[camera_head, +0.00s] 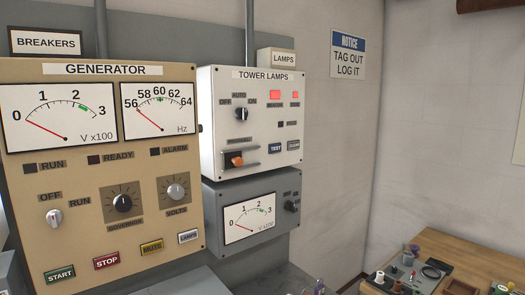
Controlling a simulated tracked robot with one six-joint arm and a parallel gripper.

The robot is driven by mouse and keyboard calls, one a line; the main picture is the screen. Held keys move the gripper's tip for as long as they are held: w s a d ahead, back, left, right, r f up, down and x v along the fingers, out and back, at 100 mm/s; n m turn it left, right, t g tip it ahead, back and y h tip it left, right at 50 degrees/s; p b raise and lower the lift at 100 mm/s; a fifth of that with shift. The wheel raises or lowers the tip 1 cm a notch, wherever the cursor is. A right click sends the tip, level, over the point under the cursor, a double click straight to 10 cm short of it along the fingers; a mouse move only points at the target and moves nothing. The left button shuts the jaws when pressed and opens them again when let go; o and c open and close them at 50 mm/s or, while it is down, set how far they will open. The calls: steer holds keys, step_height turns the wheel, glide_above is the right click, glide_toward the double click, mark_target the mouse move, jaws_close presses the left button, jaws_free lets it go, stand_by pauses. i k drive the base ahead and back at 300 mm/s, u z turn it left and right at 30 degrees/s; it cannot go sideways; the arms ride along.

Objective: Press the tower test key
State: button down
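The tower lamps panel (260,120) is a white box on the grey backboard, right of the generator panel. The tower test key (275,148) is a small blue rectangular button marked TEST at the lower middle of that panel. A similar dark blue-grey key (294,146) sits just right of it; its label is too small to read. Two red lamps (275,95) are lit at the panel's upper right. A black selector knob (241,114) and an orange-tipped switch (234,160) are on its left side. My gripper is not in view.
The beige generator panel (130,75) fills the left, with dials, knobs and several keys. A grey meter box (250,222) is below the tower lamps panel. A wooden bench (480,268) with small items stands lower right.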

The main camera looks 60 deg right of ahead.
mark_target(273, 149)
steer(key=u, duration=0.1)
steer(key=k, duration=1.2)
steer(key=z, duration=0.45)
steer(key=i, duration=1)
steer(key=z, duration=0.05)
